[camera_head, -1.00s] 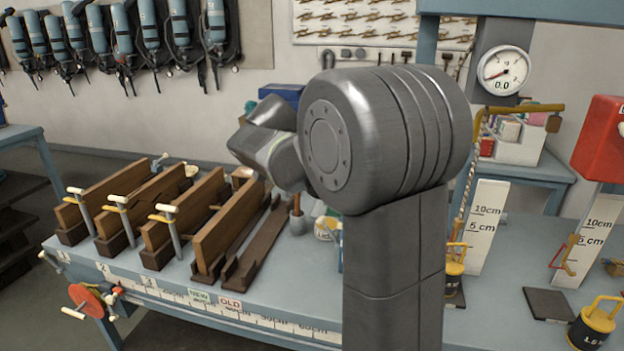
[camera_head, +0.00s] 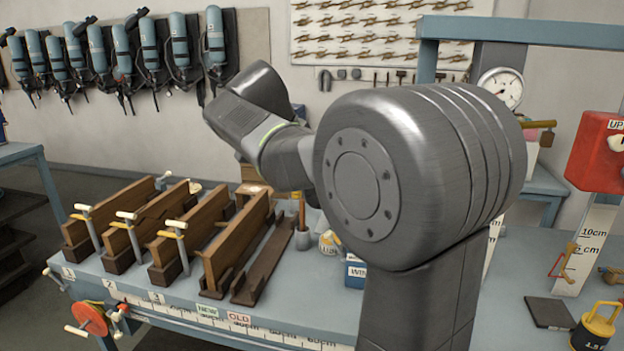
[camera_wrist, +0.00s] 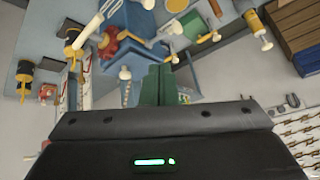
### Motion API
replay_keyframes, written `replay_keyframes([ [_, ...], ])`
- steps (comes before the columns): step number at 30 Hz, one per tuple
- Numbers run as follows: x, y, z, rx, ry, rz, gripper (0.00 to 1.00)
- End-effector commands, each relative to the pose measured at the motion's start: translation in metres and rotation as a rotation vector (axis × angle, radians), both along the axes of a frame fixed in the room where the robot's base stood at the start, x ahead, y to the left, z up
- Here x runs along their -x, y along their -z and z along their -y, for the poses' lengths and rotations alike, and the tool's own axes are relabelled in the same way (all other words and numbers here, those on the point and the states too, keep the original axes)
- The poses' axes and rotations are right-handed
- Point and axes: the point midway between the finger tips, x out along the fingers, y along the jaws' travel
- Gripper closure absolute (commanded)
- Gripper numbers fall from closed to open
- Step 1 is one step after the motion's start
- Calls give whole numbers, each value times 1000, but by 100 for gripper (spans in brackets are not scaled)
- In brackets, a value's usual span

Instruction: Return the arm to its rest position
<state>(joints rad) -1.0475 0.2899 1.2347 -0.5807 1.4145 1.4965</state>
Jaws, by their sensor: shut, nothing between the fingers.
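My arm (camera_head: 365,185) fills the middle and right of the head view. Its forearm and wrist section (camera_head: 255,115) are raised and point up and left, above the back of the workbench. The fingers cannot be made out in the head view. In the wrist view, my gripper (camera_wrist: 157,85) shows as two green fingers close together, shut with nothing between them. The dark gripper housing with a green light lies below them. The fingers are clear of the things beyond them.
The workbench (camera_head: 190,306) holds several wooden holders (camera_head: 235,240) with clamps. A red box (camera_head: 600,155), a pressure gauge (camera_head: 500,88) and a yellow-handled weight (camera_head: 597,328) are at right. Blue cylinders (camera_head: 125,50) hang on the back wall. The air left of my arm is free.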

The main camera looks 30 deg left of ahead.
Motion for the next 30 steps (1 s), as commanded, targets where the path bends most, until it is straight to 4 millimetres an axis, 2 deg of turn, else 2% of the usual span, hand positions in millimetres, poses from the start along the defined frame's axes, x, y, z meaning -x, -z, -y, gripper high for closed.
replay_keyframes([
  [6, 6, -8, -1, 1, 1, 0, 100],
  [21, 6, -8, -1, 1, 1, -1, 100],
  [26, 0, 0, 1, 3, 2, -1, 100],
  [30, -13, 18, 4, 4, 4, -2, 100],
])
